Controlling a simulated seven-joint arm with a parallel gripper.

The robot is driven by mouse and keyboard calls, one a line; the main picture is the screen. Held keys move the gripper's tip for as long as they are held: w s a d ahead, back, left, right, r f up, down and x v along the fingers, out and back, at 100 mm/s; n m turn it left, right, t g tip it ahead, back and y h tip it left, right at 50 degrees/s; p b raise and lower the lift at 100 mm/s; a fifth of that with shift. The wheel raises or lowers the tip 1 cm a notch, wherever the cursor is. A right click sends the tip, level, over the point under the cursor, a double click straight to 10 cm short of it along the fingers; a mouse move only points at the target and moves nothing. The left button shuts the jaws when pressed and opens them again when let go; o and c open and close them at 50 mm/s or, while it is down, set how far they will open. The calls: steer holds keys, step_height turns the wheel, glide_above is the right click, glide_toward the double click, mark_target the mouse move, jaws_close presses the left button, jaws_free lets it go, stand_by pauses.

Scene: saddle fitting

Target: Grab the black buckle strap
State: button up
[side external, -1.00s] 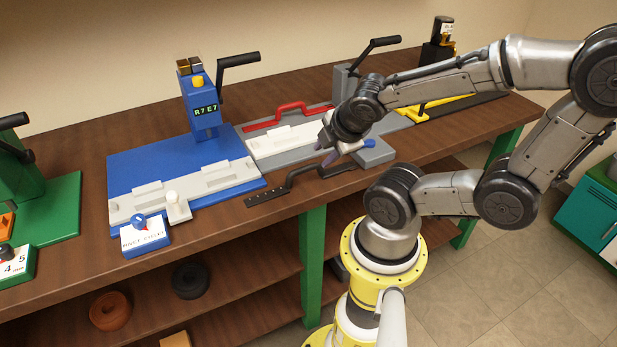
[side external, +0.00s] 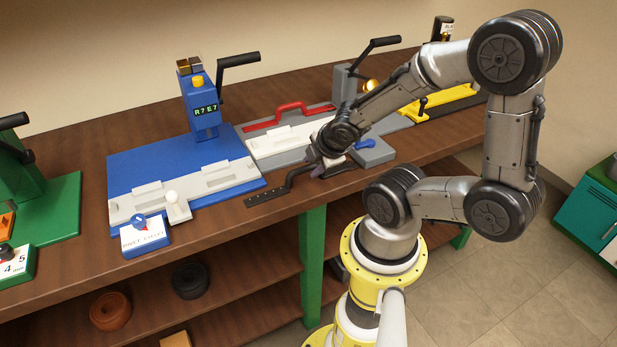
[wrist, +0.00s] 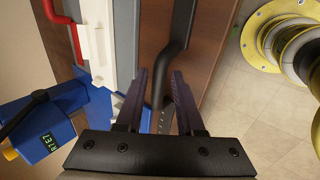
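The black buckle strap (side external: 268,195) lies along the front of the wooden bench, with a raised bend in its middle and holes in its near flat end. My gripper (side external: 317,170) is low over its right part, hiding some of it. In the wrist view, the strap (wrist: 178,32) runs between the two dark purple fingers of my gripper (wrist: 160,80). The fingers are apart, with a visible gap on the left side of the strap. I cannot tell whether the right finger touches it.
Behind the strap are a grey fixture with a red handle (side external: 290,113) and a blue press (side external: 203,110) on a blue base. A blue-tipped lever (side external: 365,144) is just right of my gripper. The bench's front edge is close to the strap.

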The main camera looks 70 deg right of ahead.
steer(key=shift+x, duration=1.2)
jaws_close()
